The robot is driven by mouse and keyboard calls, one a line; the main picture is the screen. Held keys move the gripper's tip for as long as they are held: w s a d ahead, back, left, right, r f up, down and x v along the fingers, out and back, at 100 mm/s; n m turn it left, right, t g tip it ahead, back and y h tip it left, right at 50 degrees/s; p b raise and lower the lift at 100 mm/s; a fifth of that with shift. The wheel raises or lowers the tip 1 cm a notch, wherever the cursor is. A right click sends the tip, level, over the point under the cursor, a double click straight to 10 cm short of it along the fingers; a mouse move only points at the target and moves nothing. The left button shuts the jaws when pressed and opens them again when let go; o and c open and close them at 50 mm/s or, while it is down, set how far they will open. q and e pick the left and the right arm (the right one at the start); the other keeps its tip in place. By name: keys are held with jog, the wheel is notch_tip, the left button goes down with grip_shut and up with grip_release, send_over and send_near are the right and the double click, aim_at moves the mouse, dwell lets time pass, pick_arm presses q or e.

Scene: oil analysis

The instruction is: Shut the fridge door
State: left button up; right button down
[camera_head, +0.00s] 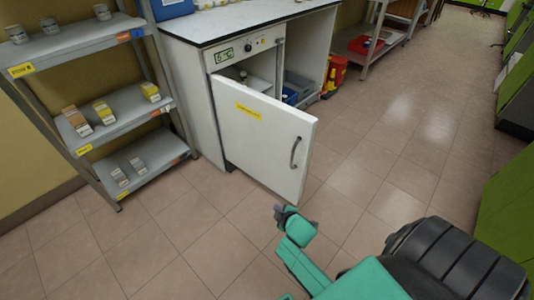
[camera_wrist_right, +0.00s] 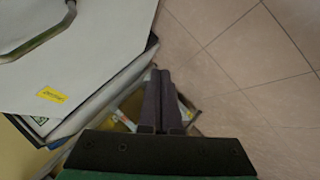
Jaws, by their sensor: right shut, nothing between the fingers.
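The white fridge door (camera_head: 262,143) stands open in the head view, swung out from the fridge (camera_head: 232,57) under the counter. It has a yellow label and a grey handle (camera_head: 295,152) near its free edge. My right gripper (camera_head: 281,212) is in front of the door, low and near its free lower corner, apart from the handle. In the right wrist view the door (camera_wrist_right: 95,45) fills the upper left, with the handle (camera_wrist_right: 40,35) at the far left. The right gripper's fingers (camera_wrist_right: 162,75) are together and empty beside the door's edge. My left gripper is not in view.
A grey shelf rack (camera_head: 130,105) with small boxes and jars stands left of the fridge. An open cabinet bay with a blue container (camera_head: 290,96) is to its right. Red and yellow items (camera_head: 333,77) stand beyond. The tiled floor (camera_head: 390,150) to the right is clear.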

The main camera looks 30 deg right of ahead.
jog(key=w+d+r+n+t+h+b, duration=0.2)
jog(key=w+d+r+t+b, duration=0.1)
jog(key=w+r+b, duration=0.15)
notch_tip(320, 180, up, 8)
jog(key=w+d+t+h+b, duration=0.1)
jog(key=w+d+t+b, duration=0.1)
jog(key=b, duration=0.1)
jog(key=n+t+h+b, duration=0.2)
jog(key=h, duration=0.1)
send_near(294, 116)
jog(key=s+a, duration=0.5)
jog(key=x, duration=0.4)
jog(key=d+x, duration=0.1)
jog(key=x, duration=0.7)
jog(key=shift+s+d+f+b, duration=0.1)
jog(key=shift+s+d+b, duration=0.25)
jog(key=shift+d, duration=0.1)
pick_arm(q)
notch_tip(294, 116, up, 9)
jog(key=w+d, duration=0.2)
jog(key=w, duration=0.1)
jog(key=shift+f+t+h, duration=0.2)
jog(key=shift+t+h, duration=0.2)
pick_arm(e)
jog(key=shift+w+d, duration=0.15)
jog(key=shift+d, duration=0.1)
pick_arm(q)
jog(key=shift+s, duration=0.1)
pick_arm(e)
jog(key=shift+d, duration=0.1)
